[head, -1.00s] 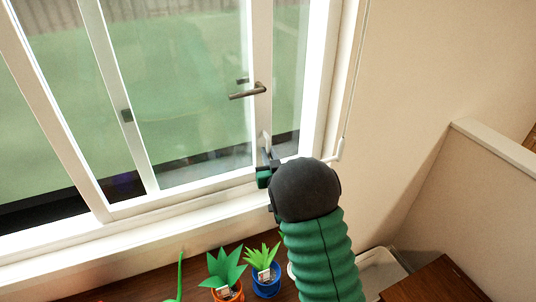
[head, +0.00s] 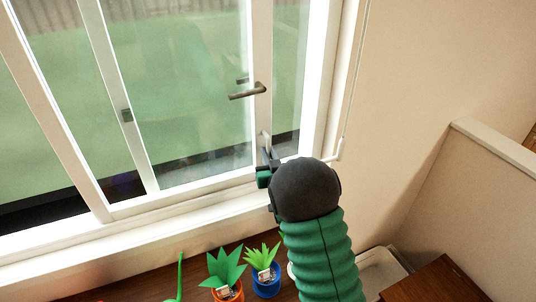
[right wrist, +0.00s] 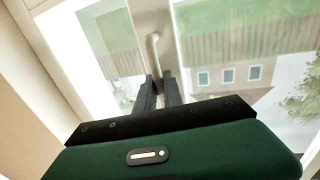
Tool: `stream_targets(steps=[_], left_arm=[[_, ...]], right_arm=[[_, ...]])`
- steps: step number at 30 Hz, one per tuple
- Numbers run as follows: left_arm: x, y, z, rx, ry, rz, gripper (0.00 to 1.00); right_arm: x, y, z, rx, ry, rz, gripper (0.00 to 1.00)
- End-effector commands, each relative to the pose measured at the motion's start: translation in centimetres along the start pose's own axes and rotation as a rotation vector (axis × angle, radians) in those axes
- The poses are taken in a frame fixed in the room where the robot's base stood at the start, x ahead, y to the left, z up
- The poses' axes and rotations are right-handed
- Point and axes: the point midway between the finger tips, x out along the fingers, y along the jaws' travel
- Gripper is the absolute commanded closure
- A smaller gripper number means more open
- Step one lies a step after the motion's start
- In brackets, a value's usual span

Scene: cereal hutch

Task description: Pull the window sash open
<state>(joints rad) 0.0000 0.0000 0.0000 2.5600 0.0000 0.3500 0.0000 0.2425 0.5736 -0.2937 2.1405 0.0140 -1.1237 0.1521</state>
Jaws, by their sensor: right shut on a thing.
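The window sash (head: 262,45) has a white frame with a dark lever handle (head: 246,92) on its right stile. Clear glass shows on both sides of that stile. My right gripper (head: 265,158) is at the lower part of the stile, below the lever handle. A pale handle (right wrist: 152,50) shows just beyond the fingertips. The exact contact is partly hidden by the gripper. My left gripper is not in view.
An orange-potted plant (head: 226,270) and a blue-potted plant (head: 264,265) stand on the brown wooden surface below the sill. A blind cord (head: 350,100) hangs at the right of the window. A low partition (head: 470,190) stands at the right.

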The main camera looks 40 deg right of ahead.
Motion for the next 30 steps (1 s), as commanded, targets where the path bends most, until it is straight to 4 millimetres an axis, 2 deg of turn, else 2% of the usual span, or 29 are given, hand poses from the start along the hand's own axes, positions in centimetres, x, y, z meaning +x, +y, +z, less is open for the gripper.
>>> stream_targets(steps=[7,12,15,24,25,30], left_arm=[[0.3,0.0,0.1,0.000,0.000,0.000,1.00],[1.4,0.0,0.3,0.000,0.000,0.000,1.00],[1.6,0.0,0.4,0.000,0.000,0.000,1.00],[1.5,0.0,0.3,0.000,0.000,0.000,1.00],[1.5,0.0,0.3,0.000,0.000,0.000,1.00],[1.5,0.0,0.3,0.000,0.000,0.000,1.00]], right_arm=[[0.0,0.4,0.3,0.000,-0.005,0.000,1.00],[0.6,3.3,0.5,0.000,-0.002,0.006,1.00],[0.8,4.4,0.3,0.000,-0.003,0.005,1.00],[0.8,4.6,0.2,0.000,-0.005,0.002,1.00],[0.8,4.5,0.2,0.000,-0.005,0.002,0.86],[0.8,4.5,0.1,0.000,-0.003,0.001,0.67]])
